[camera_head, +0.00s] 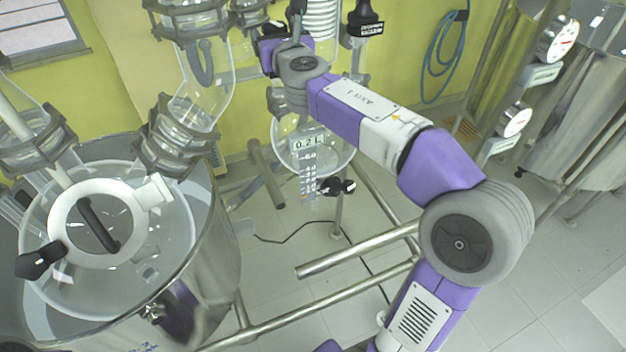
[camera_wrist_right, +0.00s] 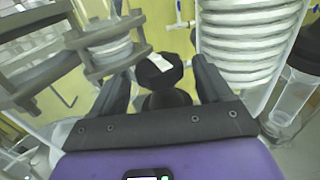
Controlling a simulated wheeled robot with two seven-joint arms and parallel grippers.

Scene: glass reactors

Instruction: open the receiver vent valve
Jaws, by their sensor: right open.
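A black valve knob with a white label (camera_wrist_right: 158,72) shows between the fingers of my right gripper (camera_wrist_right: 160,68) in the right wrist view. It looks like the vent valve, but its label is not readable. The gripper is open, with one finger on each side of the knob; I cannot tell whether either touches it. In the head view my right gripper (camera_head: 284,28) is at the top centre, beside the glass coil, partly hidden by its own wrist. My left gripper is not in view.
The ribbed glass coil (camera_wrist_right: 250,45) stands just right of the fingers. Another black labelled valve (camera_head: 365,20) is right of the coil. Clamped glass joints (camera_head: 180,135) and a steel-jacketed vessel (camera_head: 215,240) fill the left. Steel frame rails (camera_head: 360,250) cross below my right arm.

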